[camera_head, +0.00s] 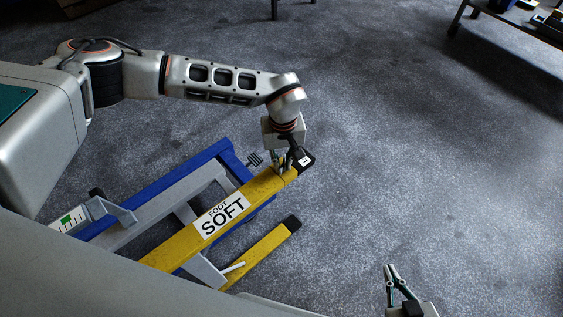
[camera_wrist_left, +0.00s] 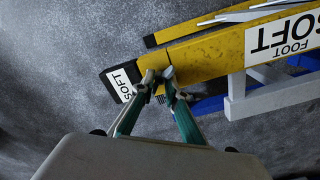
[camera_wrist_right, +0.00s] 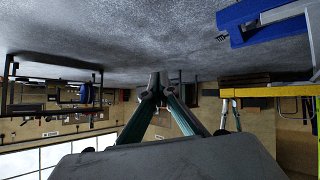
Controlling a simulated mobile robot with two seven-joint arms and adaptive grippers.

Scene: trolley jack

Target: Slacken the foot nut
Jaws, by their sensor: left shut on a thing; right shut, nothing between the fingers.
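The yellow bar lettered FOOT SOFT (camera_head: 180,243) runs diagonally on a low frame and ends in a black foot (camera_head: 305,160) with a white label. In the left wrist view this foot (camera_wrist_left: 121,83) reads SOFT. My left gripper (camera_head: 283,170) points down at the bar's end, just short of the foot. It also shows in the left wrist view (camera_wrist_left: 160,80), its fingertips closed on a small part at the bar, taken as the foot nut, which the fingers mostly hide. My right gripper (camera_wrist_right: 158,88) is shut and empty, away from the frame at the lower right of the head view (camera_head: 392,272).
A blue beam (camera_head: 160,185) and grey cross members lie beside the yellow bar. A second, shorter yellow bar (camera_head: 262,255) lies nearer. A dark ribbed piece (camera_head: 255,159) sticks out by the blue beam. A bench (camera_head: 525,25) stands far right. The grey floor between is clear.

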